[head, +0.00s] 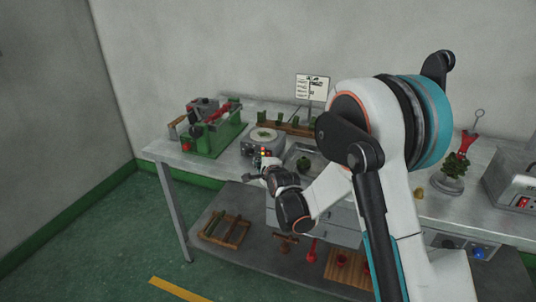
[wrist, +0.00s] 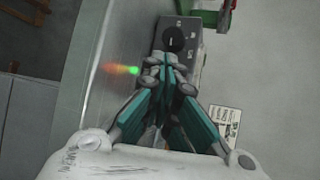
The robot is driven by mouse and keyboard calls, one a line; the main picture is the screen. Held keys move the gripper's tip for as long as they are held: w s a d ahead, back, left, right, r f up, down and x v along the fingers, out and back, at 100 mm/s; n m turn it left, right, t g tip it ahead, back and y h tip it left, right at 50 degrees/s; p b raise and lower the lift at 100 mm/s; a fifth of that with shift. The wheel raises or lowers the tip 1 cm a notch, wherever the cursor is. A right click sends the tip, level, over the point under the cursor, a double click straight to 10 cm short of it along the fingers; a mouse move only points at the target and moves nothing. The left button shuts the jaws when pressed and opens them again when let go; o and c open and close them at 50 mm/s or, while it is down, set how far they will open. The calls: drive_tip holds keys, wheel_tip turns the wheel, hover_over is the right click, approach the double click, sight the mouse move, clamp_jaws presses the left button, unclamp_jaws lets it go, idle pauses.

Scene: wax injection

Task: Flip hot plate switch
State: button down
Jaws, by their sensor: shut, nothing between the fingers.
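The hot plate (head: 248,148) is a grey box with a round pale top, standing near the table's front edge in the head view. In the wrist view its grey panel (wrist: 185,62) shows a large dark round knob (wrist: 173,38). My gripper (head: 265,164) is at the front of the hot plate. In the wrist view my gripper (wrist: 166,62) is shut and empty, its tips overlapping the lower end of the panel below the knob. I cannot make out the switch; the fingers may hide it. Whether the fingertips touch the panel is unclear.
A green machine (head: 212,138) stands left of the hot plate, and a metal tray (head: 291,157) with a dark green piece lies to its right. A sign (head: 312,87) stands behind. A blurred red-green glow (wrist: 122,70) shows beside my fingers. The lower shelf (head: 262,249) holds wooden racks.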

sight(260, 153)
drive_tip(key=shift+w+d+r, duration=0.1)
drive_tip(key=shift+w+d, duration=0.15)
drive_tip(key=shift+w, duration=0.55)
drive_tip(key=shift+w, duration=0.1)
idle(0.8)
drive_tip(key=shift+w+d+r, duration=0.1)
drive_tip(key=shift+w+d, duration=0.05)
drive_tip(key=shift+w, duration=0.15)
drive_tip(key=shift+w+d, duration=0.1)
drive_tip(key=shift+w, duration=0.15)
idle(0.7)
drive_tip(key=shift+s, duration=0.15)
drive_tip(key=shift+s+a, duration=0.25)
drive_tip(key=shift+s, duration=0.25)
idle(0.3)
drive_tip(key=shift+s+a+f, duration=0.15)
drive_tip(key=shift+s+a, duration=0.15)
drive_tip(key=shift+s, duration=0.5)
drive_tip(key=shift+s+a+f, duration=0.1)
drive_tip(key=shift+s+a, duration=0.15)
drive_tip(key=shift+s, duration=0.5)
drive_tip(key=shift+s+a+f, duration=0.15)
drive_tip(key=shift+s+a, duration=0.15)
drive_tip(key=shift+s, duration=0.5)
drive_tip(key=shift+r, duration=0.1)
